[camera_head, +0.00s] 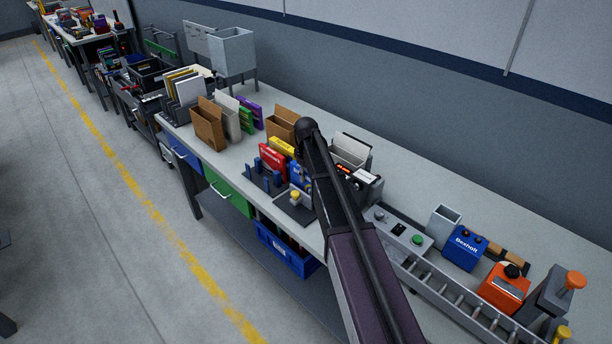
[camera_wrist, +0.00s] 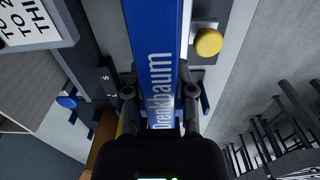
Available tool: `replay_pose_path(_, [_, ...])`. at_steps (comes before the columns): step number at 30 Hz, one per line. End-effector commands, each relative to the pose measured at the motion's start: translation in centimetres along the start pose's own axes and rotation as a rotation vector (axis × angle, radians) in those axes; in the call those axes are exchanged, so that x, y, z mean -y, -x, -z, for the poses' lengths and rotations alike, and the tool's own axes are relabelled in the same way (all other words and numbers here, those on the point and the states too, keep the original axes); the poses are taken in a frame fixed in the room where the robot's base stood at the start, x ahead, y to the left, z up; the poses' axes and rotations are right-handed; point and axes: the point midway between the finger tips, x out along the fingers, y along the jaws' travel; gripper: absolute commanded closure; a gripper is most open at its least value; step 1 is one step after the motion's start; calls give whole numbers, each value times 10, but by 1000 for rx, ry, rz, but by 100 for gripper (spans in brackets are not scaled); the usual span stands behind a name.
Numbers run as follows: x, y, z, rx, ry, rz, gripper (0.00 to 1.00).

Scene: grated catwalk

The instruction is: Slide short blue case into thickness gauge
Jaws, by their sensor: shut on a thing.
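In the wrist view my gripper (camera_wrist: 157,92) is shut on the short blue case (camera_wrist: 165,30), with one finger on each side. White lettering on the case reads "Drenkbaum". In the head view a blue case (camera_head: 301,174) shows just left of my arm, which hides my gripper. Beside it is a dark-based fixture with blue posts and a yellow knob (camera_head: 295,196), apparently the thickness gauge. The yellow knob (camera_wrist: 208,42) is right of the case in the wrist view, and blue parts lie on both sides. Whether the case is inside the gauge slot I cannot tell.
A red case (camera_head: 272,160) and a yellow case (camera_head: 281,147) stand close behind the fixture. Brown boxes (camera_head: 208,125) stand farther left. A grey device (camera_head: 362,186) and a roller track (camera_head: 455,292) are right of my arm. A blue bin (camera_head: 284,252) sits below the bench.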

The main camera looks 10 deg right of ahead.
Motion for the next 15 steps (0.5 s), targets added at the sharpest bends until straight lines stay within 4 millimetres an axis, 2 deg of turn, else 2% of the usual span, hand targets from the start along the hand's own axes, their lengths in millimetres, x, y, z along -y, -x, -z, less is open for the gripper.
replay_pose_path(15, [0,-13,0,0,1,0,100])
